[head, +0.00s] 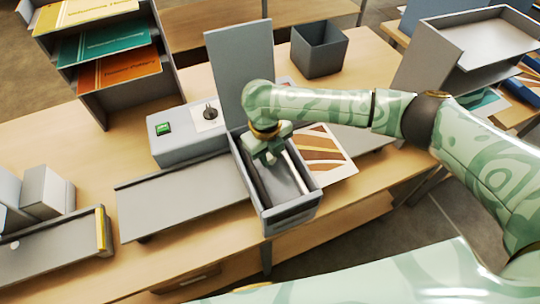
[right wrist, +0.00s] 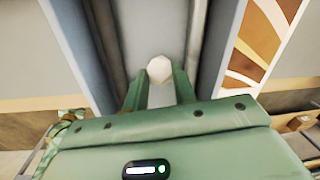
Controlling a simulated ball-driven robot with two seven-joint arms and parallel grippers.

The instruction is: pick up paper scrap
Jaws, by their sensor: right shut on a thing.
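The paper scrap (right wrist: 160,68) is a small, pale, crumpled piece between the two green fingertips in the right wrist view. My right gripper (right wrist: 157,84) is shut on it. In the head view my right gripper (head: 268,157) points down into the opened grey laminator (head: 290,218), between its long side walls. I cannot make out the scrap clearly in the head view, where the gripper covers that spot. The laminator's lid (head: 240,75) stands up behind the gripper. My left gripper is not in view.
A control box with a green switch (head: 163,129) and a dial (head: 210,113) adjoins the laminator. A flat grey tray (head: 180,197) lies left, a striped printed sheet (head: 325,160) right. A dark open bin (head: 320,50) stands behind. A paper trimmer (head: 50,250) is at far left.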

